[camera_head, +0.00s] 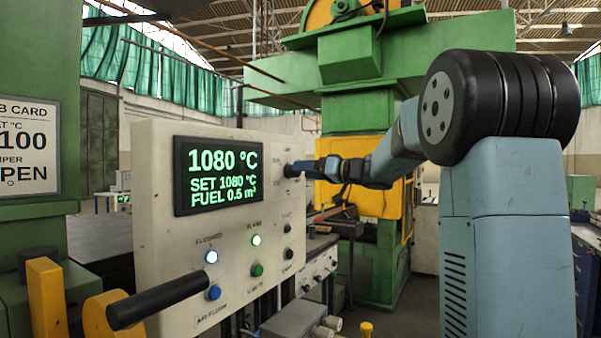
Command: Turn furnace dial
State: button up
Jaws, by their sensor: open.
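The furnace control panel (158,265) is a cream box facing left of centre. Its screen (218,175) reads 1080 °C, SET 1080 °C and FUEL 0.5 m³. A dark dial (289,171) sits on the panel to the right of the screen, seen at a steep angle. My gripper (304,169) reaches in from the right with its fingertips at the dial. It is open, with the fingers around or just in front of the dial; I cannot tell whether they touch it. The fingers partly hide the dial and its markings.
Below the screen are lit lamps (211,257), a blue button (214,292), a green button (257,269) and small black knobs (288,254). A black lever handle (158,300) on a yellow mount juts out at lower left. A job card (28,148) hangs at far left.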

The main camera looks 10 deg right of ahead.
jog(key=shift+x, duration=1.35)
jog(key=c, duration=1)
jog(key=shift+c, duration=0.2)
